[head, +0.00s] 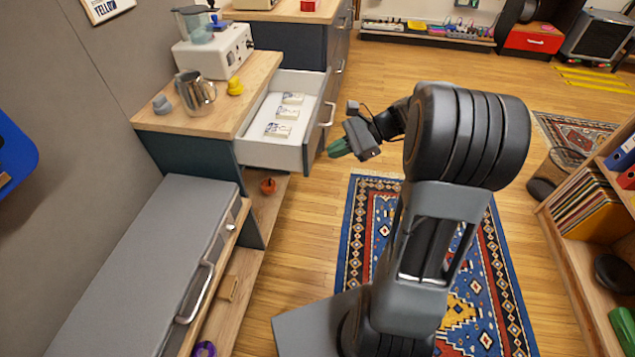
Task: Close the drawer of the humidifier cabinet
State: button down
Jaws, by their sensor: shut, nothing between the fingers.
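The humidifier cabinet (188,146) stands at the left with a light wood top. Its white drawer (258,153) is pulled out to the right and holds several small packs (279,130). The drawer has a dark front with a metal bar handle (329,114). On the cabinet top is a white appliance (215,50) with a clear tank, probably the humidifier. My gripper (340,148) has green fingertips and is shut and empty. It is just right of the drawer front, near its lower end. I cannot tell whether it touches the front.
A metal pitcher (197,93) and a yellow object (235,86) sit on the cabinet top. A grey-topped unit with a handle (195,292) stands in front at left. A patterned rug (358,215) lies beneath my arm. A record shelf (575,205) is at right.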

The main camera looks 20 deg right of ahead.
jog(key=w+d+f+m+t+y+b, duration=0.45)
jog(key=d+f+m+t+b, duration=0.2)
jog(key=d+f+b, duration=0.4)
jog(key=b, duration=0.3)
send_near(310, 156)
jog(key=shift+m+h, duration=0.25)
jog(key=shift+m, duration=0.2)
jog(key=x, duration=0.6)
jog(key=shift+f, duration=0.15)
jog(key=shift+x, duration=0.8)
jog(key=shift+w, duration=0.15)
